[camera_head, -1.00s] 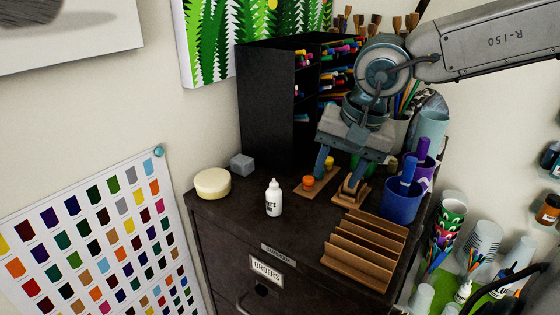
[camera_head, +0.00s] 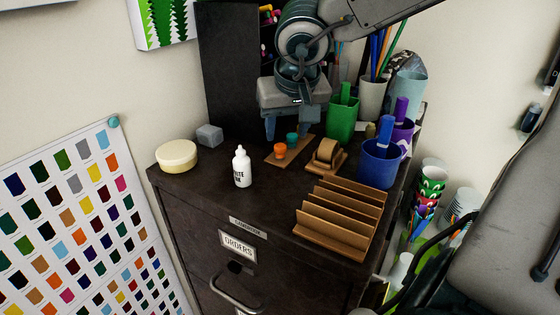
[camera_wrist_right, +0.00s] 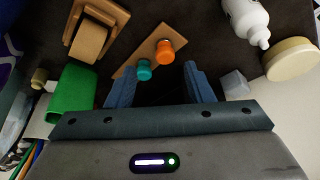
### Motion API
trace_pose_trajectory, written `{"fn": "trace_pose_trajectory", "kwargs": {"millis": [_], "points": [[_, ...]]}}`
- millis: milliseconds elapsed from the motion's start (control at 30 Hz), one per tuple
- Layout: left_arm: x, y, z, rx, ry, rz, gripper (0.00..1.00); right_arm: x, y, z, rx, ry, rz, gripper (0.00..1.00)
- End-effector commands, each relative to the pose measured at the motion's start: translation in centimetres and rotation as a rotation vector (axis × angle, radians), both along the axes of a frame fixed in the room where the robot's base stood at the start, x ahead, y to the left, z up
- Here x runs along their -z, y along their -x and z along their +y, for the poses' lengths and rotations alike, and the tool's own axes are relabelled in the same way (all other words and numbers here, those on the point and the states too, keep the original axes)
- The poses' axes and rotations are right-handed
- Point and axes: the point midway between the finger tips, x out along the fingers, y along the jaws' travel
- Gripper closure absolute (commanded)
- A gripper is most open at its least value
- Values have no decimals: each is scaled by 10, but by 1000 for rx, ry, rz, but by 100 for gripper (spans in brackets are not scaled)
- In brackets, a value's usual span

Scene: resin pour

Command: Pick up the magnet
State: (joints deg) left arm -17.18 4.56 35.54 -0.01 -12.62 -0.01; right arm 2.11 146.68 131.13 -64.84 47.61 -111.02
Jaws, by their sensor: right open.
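Two small knob-shaped pieces, which look like magnets, stand on a thin wooden board (camera_head: 272,159) on the dark cabinet top. The orange magnet (camera_head: 280,150) is nearer, and the teal magnet (camera_head: 292,140) is just behind it, to the right. My left gripper is not in view.
A wooden tape dispenser (camera_head: 326,156), green holder (camera_head: 342,120) and blue cup (camera_head: 380,163) stand right of the board. A slotted wooden rack (camera_head: 340,218) is at the front right. A white bottle (camera_head: 242,168), round cream tin (camera_head: 177,156) and grey cube (camera_head: 209,135) are left.

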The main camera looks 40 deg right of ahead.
Motion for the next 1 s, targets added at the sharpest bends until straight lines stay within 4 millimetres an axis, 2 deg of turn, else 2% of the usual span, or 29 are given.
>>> {"fn": "trace_pose_trajectory", "kwargs": {"millis": [167,333,400,500,800,1000], "points": [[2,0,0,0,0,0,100,9,-5,-1,-1,0,3,53],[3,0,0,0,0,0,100,28,-17,-2,0,0,5,53],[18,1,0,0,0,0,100,40,-20,-4,1,-1,-1,53],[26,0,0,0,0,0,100,47,-22,-5,1,-1,-1,53],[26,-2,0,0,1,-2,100,46,-24,-6,1,-2,0,53],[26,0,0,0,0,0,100,46,-24,-6,1,-2,0,92]]}}
